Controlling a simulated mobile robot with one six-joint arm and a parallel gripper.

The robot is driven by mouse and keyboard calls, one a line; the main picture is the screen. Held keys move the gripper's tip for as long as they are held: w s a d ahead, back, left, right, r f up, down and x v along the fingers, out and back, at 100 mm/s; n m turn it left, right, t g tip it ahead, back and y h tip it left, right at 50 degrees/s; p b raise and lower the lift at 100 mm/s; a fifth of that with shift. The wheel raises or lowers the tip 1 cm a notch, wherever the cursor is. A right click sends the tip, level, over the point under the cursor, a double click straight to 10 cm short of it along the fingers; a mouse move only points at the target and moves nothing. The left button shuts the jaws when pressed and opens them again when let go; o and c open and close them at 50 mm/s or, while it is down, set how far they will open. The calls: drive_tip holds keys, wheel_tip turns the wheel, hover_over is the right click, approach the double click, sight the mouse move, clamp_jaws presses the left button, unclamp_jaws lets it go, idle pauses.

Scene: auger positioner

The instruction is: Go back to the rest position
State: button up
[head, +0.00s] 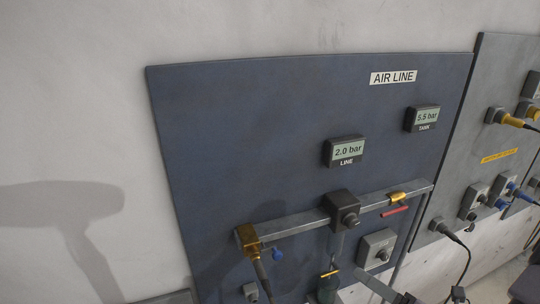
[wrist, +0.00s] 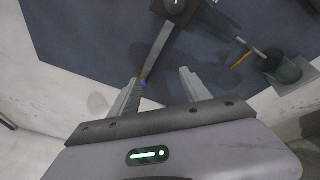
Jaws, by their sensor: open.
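My gripper (wrist: 160,92) is open in the wrist view, its two pale fingers apart with nothing between them. Beyond the fingers is the dark blue air line panel (wrist: 100,40), which fills the middle of the head view (head: 240,150). A grey pipe (head: 290,224) crosses it, with a black regulator (head: 341,208), a brass fitting (head: 248,240) and a red lever (head: 394,211). Pale grey parts at the head view's bottom edge may be my gripper.
A grey panel (head: 510,90) with plugs and cables stands at the right. A grey knob box (head: 377,250) and a dark green bowl (head: 327,290) with a yellow bar are low on the blue panel. The pale wall (head: 70,100) at left is bare.

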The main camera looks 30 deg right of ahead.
drive_tip(key=w+a+f+n+g+y+b, duration=0.25)
drive_tip(key=a+f+n+g+b, duration=0.25)
drive_tip(key=a+n, duration=0.3)
drive_tip(key=w+a+f+n+g+y+b, duration=0.2)
drive_tip(key=a+f+n+g+y+b, duration=0.2)
drive_tip(key=a+f+n+b, duration=0.4)
drive_tip(key=s+a+f+n+g+h+b, duration=0.1)
drive_tip(key=a+f+n+h+b, duration=0.3)
drive_tip(key=n, duration=0.7)
drive_tip(key=s+a+f+n+g+h+b, duration=0.1)
drive_tip(key=s+a+f+n+h+b, duration=0.3)
drive_tip(key=a+n+b, duration=0.5)
drive_tip(key=n+b, duration=0.3)
drive_tip(key=shift+a, duration=0.3)
